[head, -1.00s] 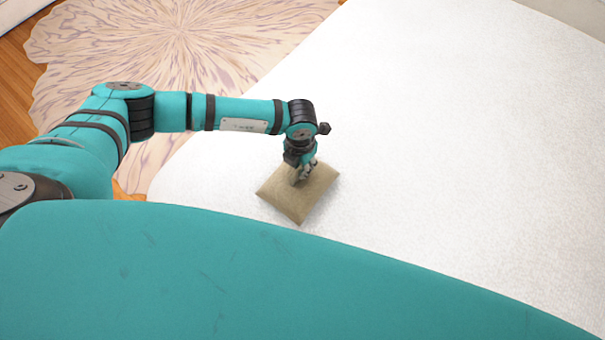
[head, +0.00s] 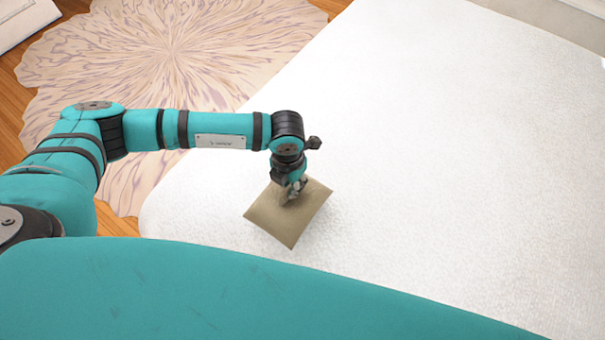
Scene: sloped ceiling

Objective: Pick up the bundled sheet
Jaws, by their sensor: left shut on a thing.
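The bundled sheet (head: 284,223) is a small tan, pillow-like square bundle in the head view, just below the picture's centre. It is over the near left part of the white bed (head: 440,140). My left gripper (head: 291,194) points down onto the upper middle of the bundle and is shut on it. The gripper covers part of the bundle's top. A faint shadow lies below and right of the bundle; how far it is above the bed is hard to tell. My right gripper is not in view.
The white bed surface is bare to the right and behind the bundle. A patterned rug (head: 170,50) lies on the wooden floor (head: 117,223) to the left. A white object (head: 22,18) shows at the top left corner.

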